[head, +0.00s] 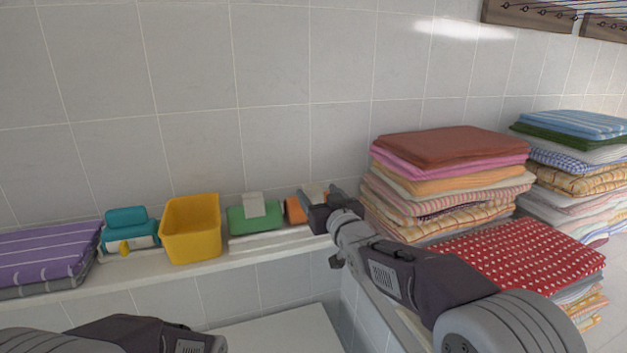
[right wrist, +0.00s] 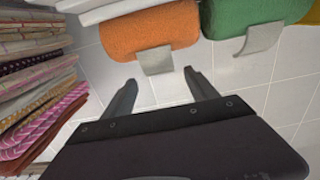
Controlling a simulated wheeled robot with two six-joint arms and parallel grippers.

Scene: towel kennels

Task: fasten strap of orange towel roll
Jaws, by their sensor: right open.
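The orange towel roll (head: 293,210) lies on the wall shelf, partly hidden behind my right gripper (head: 318,194) in the head view. In the right wrist view the orange roll (right wrist: 150,30) is at the top, with a light grey strap (right wrist: 156,61) whose free end sticks out from it. My right gripper (right wrist: 160,90) is open and empty, with its fingertips just short of the strap end, which sits between them in the picture. I cannot tell whether they touch. My left gripper is not in view; only part of the left arm shows.
A green towel roll (head: 255,217) with a grey strap lies beside the orange one. A yellow bin (head: 191,228), a teal-topped item (head: 127,218) and purple towels (head: 45,255) stand farther left. Tall folded towel stacks (head: 450,150) stand close on the right. The tiled wall is behind.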

